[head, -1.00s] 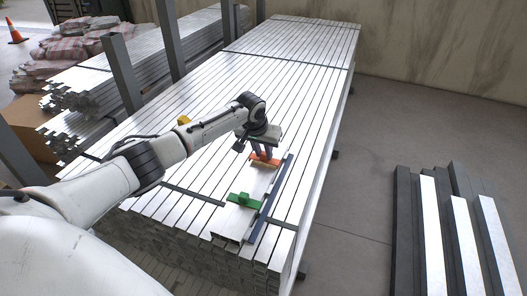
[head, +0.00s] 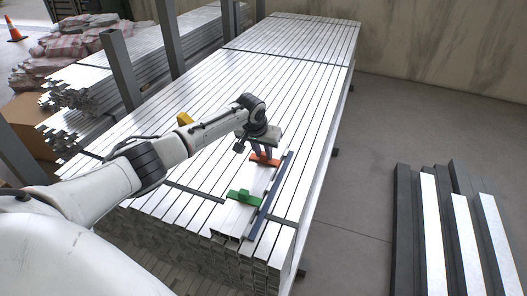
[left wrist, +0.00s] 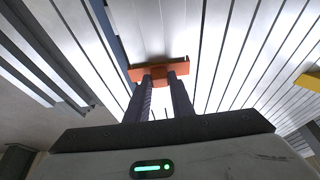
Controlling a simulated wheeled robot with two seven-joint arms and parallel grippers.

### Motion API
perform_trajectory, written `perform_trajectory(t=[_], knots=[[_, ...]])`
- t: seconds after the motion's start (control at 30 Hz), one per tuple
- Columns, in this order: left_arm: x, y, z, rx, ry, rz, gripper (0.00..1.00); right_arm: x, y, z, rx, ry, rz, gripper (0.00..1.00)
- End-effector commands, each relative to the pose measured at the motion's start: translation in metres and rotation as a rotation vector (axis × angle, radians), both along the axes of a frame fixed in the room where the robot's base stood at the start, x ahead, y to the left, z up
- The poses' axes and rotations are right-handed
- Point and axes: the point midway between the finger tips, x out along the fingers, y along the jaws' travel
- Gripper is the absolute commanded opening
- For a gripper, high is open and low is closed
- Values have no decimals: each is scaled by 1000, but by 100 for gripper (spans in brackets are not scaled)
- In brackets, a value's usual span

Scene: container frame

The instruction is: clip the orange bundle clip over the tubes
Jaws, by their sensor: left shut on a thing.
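The orange bundle clip (head: 266,161) is at the tubes (head: 238,215), near the right edge of the big stack. In the left wrist view, the clip (left wrist: 142,74) is a flat orange bar with a raised middle tab. My left gripper (head: 264,152) is shut on that tab; its dark fingers stand on either side of it in the left wrist view (left wrist: 160,78). The clip lies across the tubes, close to their top. Its underside is hidden, so I cannot tell if it is seated. My right gripper is not in view.
A green clip (head: 244,196) sits across the near part of the tubes. A dark blue bar (head: 270,198) lies alongside on the right. A yellow piece (head: 184,119) is on the stack behind my arm. Grey posts (head: 121,72) stand at left. Floor at right is clear before dark beams (head: 404,225).

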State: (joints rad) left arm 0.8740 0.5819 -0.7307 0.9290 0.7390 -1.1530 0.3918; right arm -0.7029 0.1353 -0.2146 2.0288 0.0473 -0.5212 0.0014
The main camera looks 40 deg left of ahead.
Motion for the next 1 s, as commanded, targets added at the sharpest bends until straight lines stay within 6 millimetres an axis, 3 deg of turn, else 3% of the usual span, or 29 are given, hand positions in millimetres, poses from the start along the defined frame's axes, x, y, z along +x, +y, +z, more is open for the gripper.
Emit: perform_trajectory(t=[0.6,0.63,0.73,0.93,1.0], knots=[[0,0,-6,0,1,0,0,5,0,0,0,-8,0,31],[0,0,-6,0,1,0,24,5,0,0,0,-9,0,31],[-1,0,-6,0,2,0,41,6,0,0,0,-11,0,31],[0,0,-6,0,1,0,43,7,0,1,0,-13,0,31],[0,0,-6,0,1,0,51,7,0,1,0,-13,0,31]])
